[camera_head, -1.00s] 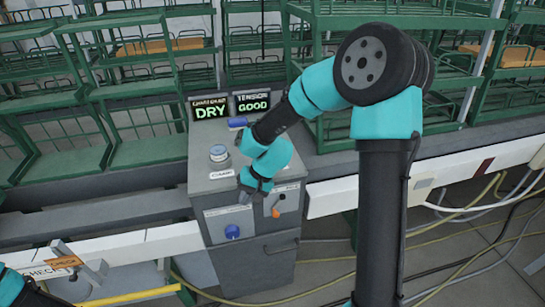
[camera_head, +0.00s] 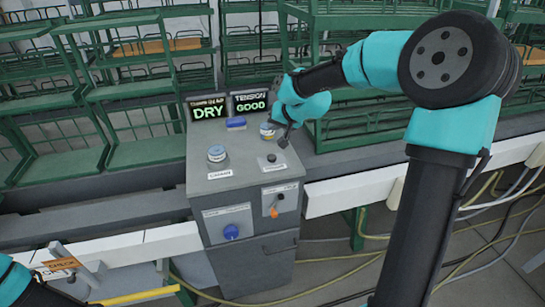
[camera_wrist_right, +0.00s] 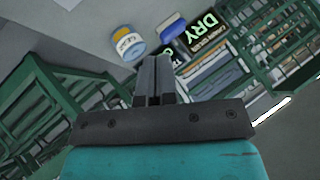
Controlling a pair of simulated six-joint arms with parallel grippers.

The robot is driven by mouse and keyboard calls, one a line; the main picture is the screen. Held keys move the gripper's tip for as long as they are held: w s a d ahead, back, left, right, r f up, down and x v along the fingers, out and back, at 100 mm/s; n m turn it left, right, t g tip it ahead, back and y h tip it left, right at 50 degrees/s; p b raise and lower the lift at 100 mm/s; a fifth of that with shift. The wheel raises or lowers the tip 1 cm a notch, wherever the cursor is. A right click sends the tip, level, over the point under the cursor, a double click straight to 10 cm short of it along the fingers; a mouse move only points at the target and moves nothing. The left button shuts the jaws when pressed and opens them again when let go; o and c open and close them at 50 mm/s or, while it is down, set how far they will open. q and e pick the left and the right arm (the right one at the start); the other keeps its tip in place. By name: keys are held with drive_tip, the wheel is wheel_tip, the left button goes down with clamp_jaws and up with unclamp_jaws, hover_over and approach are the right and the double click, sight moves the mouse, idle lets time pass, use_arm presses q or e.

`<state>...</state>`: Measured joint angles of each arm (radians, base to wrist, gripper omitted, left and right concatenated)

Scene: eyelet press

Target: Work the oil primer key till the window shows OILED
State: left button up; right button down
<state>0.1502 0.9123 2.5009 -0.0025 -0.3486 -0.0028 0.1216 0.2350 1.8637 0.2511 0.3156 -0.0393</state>
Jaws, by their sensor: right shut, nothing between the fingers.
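The left window (camera_head: 208,110) on the grey cabinet (camera_head: 200,265) reads DRY. The window beside it (camera_head: 250,103) reads GOOD. A blue knob (camera_head: 231,231) and an orange-tipped lever (camera_head: 274,212) are on the cabinet's front. A black button (camera_head: 271,158) is on its top. I cannot tell which control is the oil primer key. My right gripper (camera_head: 284,142) is shut and empty above the cabinet's right top; its closed fingers (camera_wrist_right: 154,80) show in the right wrist view.
A blue block (camera_head: 236,123) lies below the windows. Green racks (camera_head: 150,160) stand behind.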

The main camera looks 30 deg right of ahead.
sight(273, 156)
drive_tip(key=shift+f, duration=0.15)
drive_tip(key=shift+f, duration=4.3)
drive_tip(key=shift+f, duration=0.15)
drive_tip(key=shift+f, duration=0.25)
drive_tip(key=shift+f, duration=0.5)
drive_tip(key=shift+r, duration=0.95)
drive_tip(key=shift+r, duration=0.1)
drive_tip(key=shift+r, duration=2.4)
